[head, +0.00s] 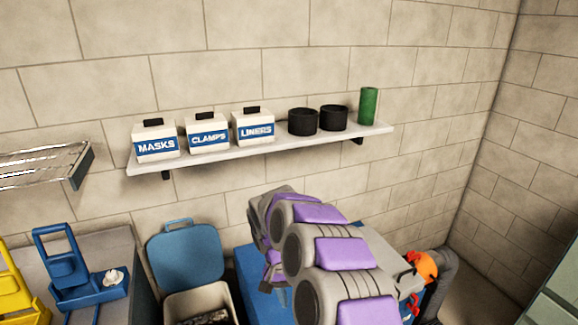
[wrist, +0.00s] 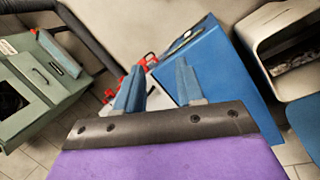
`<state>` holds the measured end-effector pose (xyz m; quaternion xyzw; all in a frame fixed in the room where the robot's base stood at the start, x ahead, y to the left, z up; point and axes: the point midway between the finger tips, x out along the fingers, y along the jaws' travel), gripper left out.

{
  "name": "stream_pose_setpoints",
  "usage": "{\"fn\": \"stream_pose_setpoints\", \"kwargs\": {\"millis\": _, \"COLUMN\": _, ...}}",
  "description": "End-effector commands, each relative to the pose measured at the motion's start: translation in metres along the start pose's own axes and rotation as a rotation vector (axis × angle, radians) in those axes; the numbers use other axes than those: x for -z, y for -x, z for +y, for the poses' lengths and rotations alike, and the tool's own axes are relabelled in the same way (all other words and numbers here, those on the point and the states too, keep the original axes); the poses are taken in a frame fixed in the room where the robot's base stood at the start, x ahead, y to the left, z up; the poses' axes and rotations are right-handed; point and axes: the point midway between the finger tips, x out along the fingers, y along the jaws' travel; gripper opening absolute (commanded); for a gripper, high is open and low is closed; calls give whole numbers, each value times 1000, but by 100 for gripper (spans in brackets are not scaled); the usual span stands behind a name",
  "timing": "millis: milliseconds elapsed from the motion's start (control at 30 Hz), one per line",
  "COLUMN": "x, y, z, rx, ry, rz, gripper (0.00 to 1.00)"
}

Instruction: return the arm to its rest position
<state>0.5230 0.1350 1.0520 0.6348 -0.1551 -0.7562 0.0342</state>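My arm (head: 325,245), purple and grey, reaches out in the lower middle of the head view. It covers part of a blue cabinet or box. My gripper's fingers are hidden in the head view. In the wrist view my gripper (wrist: 158,88) has two blue-grey fingers spread apart, with nothing visible held between them. Beyond the fingers are a white surface with red parts (wrist: 148,60) and the blue cabinet (wrist: 228,75).
A wall shelf (head: 270,147) holds three labelled boxes, two black cylinders and a green cylinder. An open bin with a blue lid (head: 185,255) stands left of my arm. Blue (head: 95,290) and yellow (head: 20,295) holders are further left. A green cabinet (wrist: 40,85) shows in the wrist view.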

Motion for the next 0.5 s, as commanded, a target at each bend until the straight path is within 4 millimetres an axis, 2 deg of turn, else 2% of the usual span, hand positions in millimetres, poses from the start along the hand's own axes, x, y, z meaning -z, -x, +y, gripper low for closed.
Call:
{"fn": "stream_pose_setpoints", "kwargs": {"millis": 33, "x": -11, "y": 11, "z": 10, "rx": 21, "ry": 22, "rz": -2, "gripper": 38}}
{"fn": "stream_pose_setpoints", "kwargs": {"millis": 233, "x": -53, "y": 39, "z": 44, "rx": 86, "ry": 110, "rz": -9, "gripper": 38}}
{"fn": "stream_pose_setpoints", "kwargs": {"millis": 500, "x": -118, "y": 61, "z": 95, "rx": 146, "ry": 198, "rz": -3, "gripper": 38}}
